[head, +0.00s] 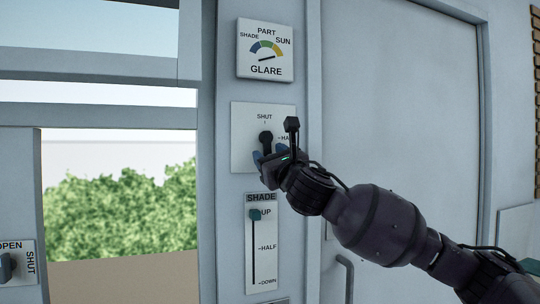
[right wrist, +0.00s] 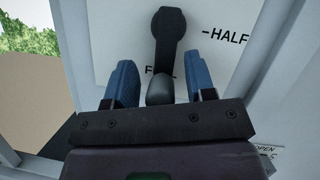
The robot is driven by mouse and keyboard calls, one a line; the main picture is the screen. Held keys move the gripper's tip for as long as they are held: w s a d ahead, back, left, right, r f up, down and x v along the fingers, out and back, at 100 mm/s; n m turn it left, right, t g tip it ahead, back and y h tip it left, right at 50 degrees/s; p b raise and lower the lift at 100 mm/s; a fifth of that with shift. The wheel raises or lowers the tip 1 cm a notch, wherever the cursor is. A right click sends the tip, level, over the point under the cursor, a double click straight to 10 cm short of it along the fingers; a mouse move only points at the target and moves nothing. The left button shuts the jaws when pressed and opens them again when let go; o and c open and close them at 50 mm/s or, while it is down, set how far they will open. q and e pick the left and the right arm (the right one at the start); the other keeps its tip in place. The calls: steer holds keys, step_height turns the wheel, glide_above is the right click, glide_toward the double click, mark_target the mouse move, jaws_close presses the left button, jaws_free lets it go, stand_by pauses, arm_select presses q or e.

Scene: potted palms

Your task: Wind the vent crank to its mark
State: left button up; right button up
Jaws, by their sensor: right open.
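The vent crank (head: 266,137) is a dark arm on a white plate (head: 240,150) marked SHUT at the top and HALF at the right. In the right wrist view the crank (right wrist: 168,28) points down across a partly covered label that seems to read FULL. Its rounded knob (right wrist: 160,90) lies between the blue fingers of my right gripper (head: 268,156). The fingers are open, with a visible gap on each side of the knob. In the head view my gripper hides the plate's lower part. My left gripper is out of view.
A GLARE gauge (head: 265,69) hangs above the plate. A SHADE slider (head: 256,214) sits below, its knob at UP. An OPEN/SHUT panel (head: 14,264) is at lower left, beside the window. A closed door (head: 400,110) with a handle (head: 346,274) stands at right.

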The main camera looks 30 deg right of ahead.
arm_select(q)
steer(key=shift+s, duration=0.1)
arm_select(e)
steer(key=shift+w, duration=0.15)
steer(key=shift+d, duration=0.1)
steer(key=c, duration=0.8)
steer(key=shift+c, duration=0.2)
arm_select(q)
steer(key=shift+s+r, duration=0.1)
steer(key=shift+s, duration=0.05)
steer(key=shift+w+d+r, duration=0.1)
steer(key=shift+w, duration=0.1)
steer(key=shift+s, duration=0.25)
arm_select(e)
steer(key=shift+f, duration=0.1)
steer(key=o, duration=0.6)
steer(key=shift+a, duration=0.2)
steer(key=shift+o, duration=1.2)
steer(key=shift+a, duration=0.15)
